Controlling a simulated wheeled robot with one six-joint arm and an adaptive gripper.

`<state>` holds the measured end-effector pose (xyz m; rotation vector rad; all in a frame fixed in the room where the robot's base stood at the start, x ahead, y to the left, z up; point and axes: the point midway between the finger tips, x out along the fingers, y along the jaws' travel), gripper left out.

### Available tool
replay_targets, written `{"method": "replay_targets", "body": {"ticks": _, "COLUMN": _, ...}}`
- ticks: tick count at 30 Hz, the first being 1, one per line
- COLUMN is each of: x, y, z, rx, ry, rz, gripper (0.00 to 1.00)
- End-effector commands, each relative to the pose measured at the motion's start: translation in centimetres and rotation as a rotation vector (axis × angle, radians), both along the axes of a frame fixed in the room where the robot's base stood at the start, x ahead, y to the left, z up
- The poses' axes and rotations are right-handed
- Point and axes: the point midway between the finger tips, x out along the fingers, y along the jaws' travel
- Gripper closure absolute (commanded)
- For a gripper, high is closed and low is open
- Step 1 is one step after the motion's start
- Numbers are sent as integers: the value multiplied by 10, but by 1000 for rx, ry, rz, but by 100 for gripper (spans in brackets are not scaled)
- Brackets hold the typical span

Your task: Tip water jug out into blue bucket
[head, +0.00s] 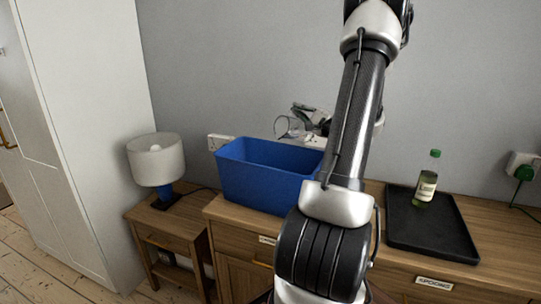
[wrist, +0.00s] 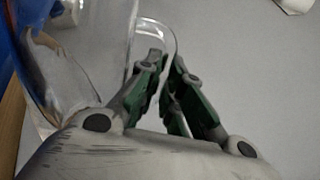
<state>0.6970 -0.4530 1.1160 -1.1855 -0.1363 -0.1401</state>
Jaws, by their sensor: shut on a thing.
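The blue bucket (head: 262,185) is a rectangular open tub on the wooden cabinet, left of my arm in the head view. A blue strip of it shows at the left edge of the wrist view (wrist: 5,48). The water jug (wrist: 85,55) is clear and fills the left of the wrist view. My gripper (wrist: 165,75) is shut on the jug's clear handle. In the head view my gripper (head: 312,116) holds the jug (head: 287,127) above the bucket's back right rim. The jug's exact tilt and its contents are hard to make out.
A black tray (head: 430,228) with a green-capped bottle (head: 427,183) lies right of my arm. A lamp (head: 156,160) stands on a small side table (head: 150,212) at left, beside a tall white wardrobe (head: 70,130). The grey wall is close behind the bucket.

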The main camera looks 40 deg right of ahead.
Motion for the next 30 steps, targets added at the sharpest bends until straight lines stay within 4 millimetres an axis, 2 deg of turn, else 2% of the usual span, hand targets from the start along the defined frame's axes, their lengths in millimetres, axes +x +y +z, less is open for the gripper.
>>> {"method": "replay_targets", "body": {"ticks": 11, "x": 0, "y": 5, "z": 1, "rx": -56, "ry": -3, "rz": 1, "gripper": 100}}
{"method": "replay_targets", "body": {"ticks": 30, "x": -1, "y": 26, "z": 1, "rx": -166, "ry": -8, "rz": 0, "gripper": 100}}
